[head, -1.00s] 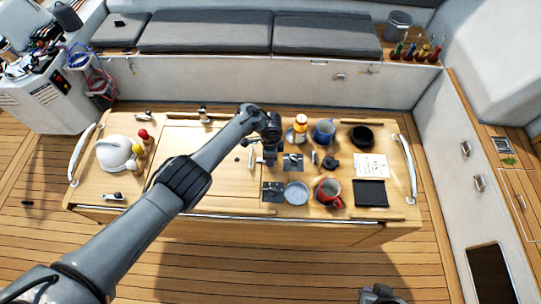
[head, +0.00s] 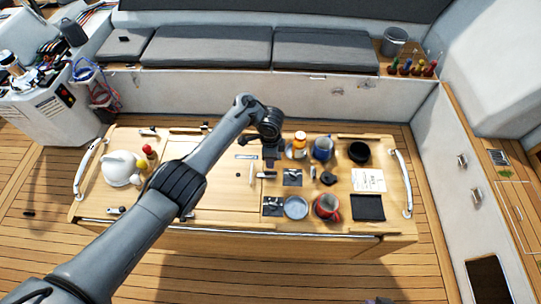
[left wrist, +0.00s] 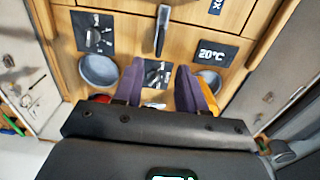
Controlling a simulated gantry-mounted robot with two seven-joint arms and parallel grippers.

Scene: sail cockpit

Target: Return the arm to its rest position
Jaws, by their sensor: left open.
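My left arm (head: 184,182) reaches in from the lower left over the wooden table (head: 225,200). Its gripper (head: 268,160) hangs above the middle of the table, apart from the things there. In the left wrist view the two purple fingers of this gripper (left wrist: 160,64) are spread with nothing held between them. A dark card with a silvery pattern (left wrist: 157,74) lies on the table below the gap. A small dark part at the bottom edge of the head view (head: 378,300) may be my right gripper, but too little shows to tell its jaws.
A white kettle (head: 120,168) stands at left. The table's left-middle is mostly clear.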

